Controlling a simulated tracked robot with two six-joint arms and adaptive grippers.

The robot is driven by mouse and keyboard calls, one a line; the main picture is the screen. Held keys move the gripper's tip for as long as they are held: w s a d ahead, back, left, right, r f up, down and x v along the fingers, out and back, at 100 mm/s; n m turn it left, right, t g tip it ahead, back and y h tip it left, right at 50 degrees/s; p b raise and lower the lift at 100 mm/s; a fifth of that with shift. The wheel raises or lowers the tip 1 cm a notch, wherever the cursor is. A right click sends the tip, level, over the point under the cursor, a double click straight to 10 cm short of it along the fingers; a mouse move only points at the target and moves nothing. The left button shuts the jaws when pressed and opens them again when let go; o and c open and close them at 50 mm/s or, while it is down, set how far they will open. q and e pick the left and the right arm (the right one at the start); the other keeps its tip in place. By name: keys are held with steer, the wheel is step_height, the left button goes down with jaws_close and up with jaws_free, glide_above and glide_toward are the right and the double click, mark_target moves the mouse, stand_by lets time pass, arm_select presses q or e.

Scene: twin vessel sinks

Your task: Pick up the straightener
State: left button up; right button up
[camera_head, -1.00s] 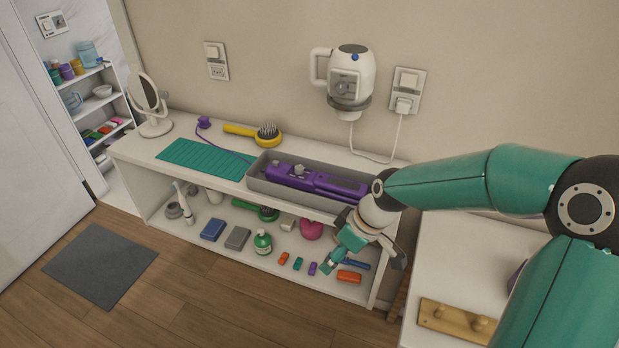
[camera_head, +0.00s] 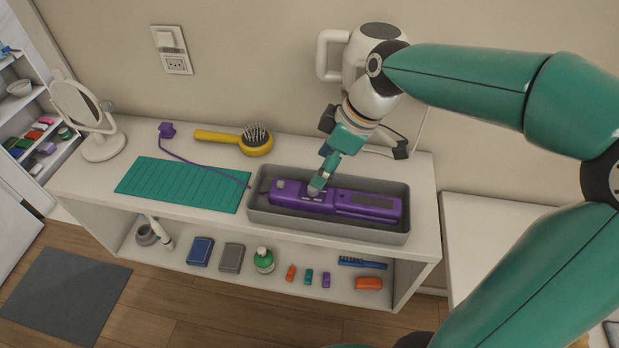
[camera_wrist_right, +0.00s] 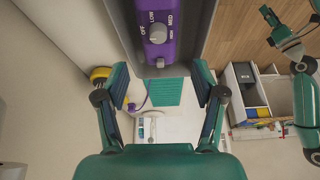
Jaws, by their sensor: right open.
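The purple straightener (camera_head: 352,203) lies in a long grey tray (camera_head: 335,232) on the shelf unit's top. Its purple end, with a dial marked OFF, LOW, MED and HIGH, shows in the right wrist view (camera_wrist_right: 155,54). My right gripper (camera_head: 321,184) is over the straightener's left half and hides a little of it. In the right wrist view its fingers (camera_wrist_right: 163,85) are spread, with the straightener's end showing between and beyond them. I cannot tell whether they touch it. A teal arm, apparently mine, shows at the right of that view; its gripper (camera_wrist_right: 275,18) is small and unclear.
A purple cord runs from the tray past a teal mat (camera_head: 185,185) to a plug (camera_head: 167,130). A yellow brush (camera_head: 255,140) lies behind the tray. A round mirror (camera_head: 80,108) stands far left.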

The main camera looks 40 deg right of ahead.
mark_target(301, 190)
steer(key=shift+w, duration=0.2)
steer(key=x, duration=0.6)
steer(key=shift+w+r+p, duration=0.15)
steer(key=shift+w+p, duration=0.05)
steer(key=shift+p, duration=0.15)
steer(key=shift+p+x, duration=0.65)
steer(key=shift+x, duration=2.2)
arm_select(q)
steer(key=shift+w+a+r, duration=0.1)
steer(key=shift+w+r, duration=0.1)
steer(key=shift+r, duration=0.35)
steer(key=shift+w+r, duration=0.15)
steer(key=shift+r, duration=0.4)
arm_select(e)
steer(key=shift+s+a, duration=0.1)
steer(key=shift+s, duration=0.05)
steer(key=shift+c, duration=0.4)
steer(key=c, duration=1)
steer(key=shift+c, duration=0.5)
steer(key=shift+r, duration=0.1)
